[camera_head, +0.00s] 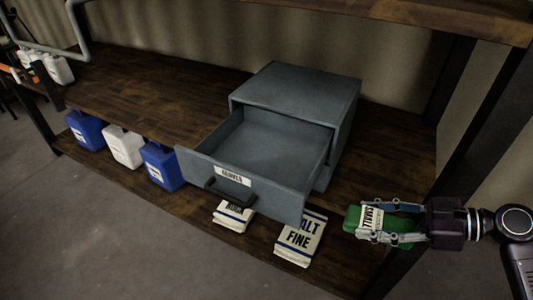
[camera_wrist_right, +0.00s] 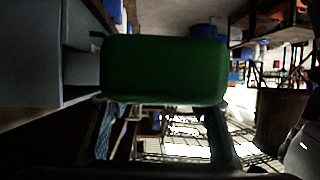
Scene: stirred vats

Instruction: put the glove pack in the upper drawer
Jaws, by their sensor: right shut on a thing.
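The glove pack (camera_head: 353,219) is green with a white label reading "SMALL". My right gripper (camera_head: 388,220) is shut on it and holds it to the right of the drawer, off the cabinet. In the right wrist view the green pack (camera_wrist_right: 164,70) lies between the fingertips and fills the middle. The upper drawer (camera_head: 289,196) of the grey cabinet (camera_head: 312,83) is pulled out, looks empty, and has a label reading "GLOVES" and a dark handle. The pack is apart from the drawer. My left gripper is not in view.
The cabinet stands on a wooden shelf (camera_head: 150,84). Below are blue jugs (camera_head: 161,165), a white jug (camera_head: 124,146) and bags, one marked "FINE" (camera_head: 300,240). A dark shelf post (camera_head: 462,150) rises at the right, behind my right gripper. A shelf board (camera_head: 450,16) runs overhead.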

